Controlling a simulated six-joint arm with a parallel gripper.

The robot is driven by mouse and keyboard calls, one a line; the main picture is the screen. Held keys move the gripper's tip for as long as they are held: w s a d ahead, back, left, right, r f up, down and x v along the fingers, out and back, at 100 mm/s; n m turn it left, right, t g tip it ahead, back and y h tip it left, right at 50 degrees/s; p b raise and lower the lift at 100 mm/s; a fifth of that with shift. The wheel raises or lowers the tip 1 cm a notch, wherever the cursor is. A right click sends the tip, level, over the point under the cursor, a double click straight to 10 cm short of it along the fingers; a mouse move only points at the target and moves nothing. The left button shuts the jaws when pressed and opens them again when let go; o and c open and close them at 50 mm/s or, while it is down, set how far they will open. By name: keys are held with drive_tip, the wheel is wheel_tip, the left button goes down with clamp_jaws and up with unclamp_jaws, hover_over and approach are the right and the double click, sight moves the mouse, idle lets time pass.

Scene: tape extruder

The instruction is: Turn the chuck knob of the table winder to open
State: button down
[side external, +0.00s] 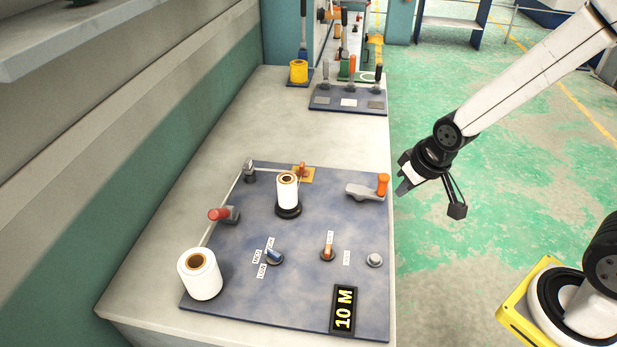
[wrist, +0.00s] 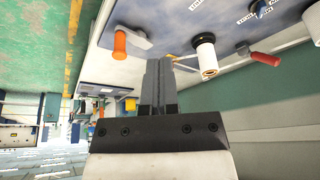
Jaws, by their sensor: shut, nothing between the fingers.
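The table winder is a blue-grey panel (side external: 240,265) on the bench, with two small knobs near its front. An orange knob (side external: 328,252) has two labels beside it, too small to read surely; it looks like the chuck knob. A blue knob (side external: 275,257) beside it has several labels, including LOW and MED. My gripper (side external: 403,188) is shut and empty, in the air just off the panel's right edge, near the orange-handled crank (side external: 382,184). In the wrist view my fingers (wrist: 159,70) are together, and the crank's orange handle (wrist: 119,43) shows beside them.
A white roll stands on the spindle (side external: 288,192) mid-panel, another (side external: 200,274) at front left. A red-handled lever (side external: 219,214) is on the left side. A second panel with levers (side external: 348,100) is farther back. The bench between the panels is clear.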

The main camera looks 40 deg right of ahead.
drive_tip(key=shift+g, duration=0.8)
drive_tip(key=s, duration=0.3)
drive_tip(key=s+d, duration=0.1)
drive_tip(key=s, duration=0.1)
drive_tip(key=shift+r, duration=0.3)
drive_tip(key=c, duration=0.6)
unclamp_jaws()
drive_tip(key=shift+w, duration=0.1)
drive_tip(key=m+g, duration=0.3)
drive_tip(key=m, duration=0.6)
hover_over(328, 248)
wheel_tip(328, 248, down, 11)
drive_tip(key=shift+r, duration=0.1)
drive_tip(key=shift+a, duration=0.1)
drive_tip(key=shift+f, duration=0.2)
drive_tip(key=shift+f, duration=3.7)
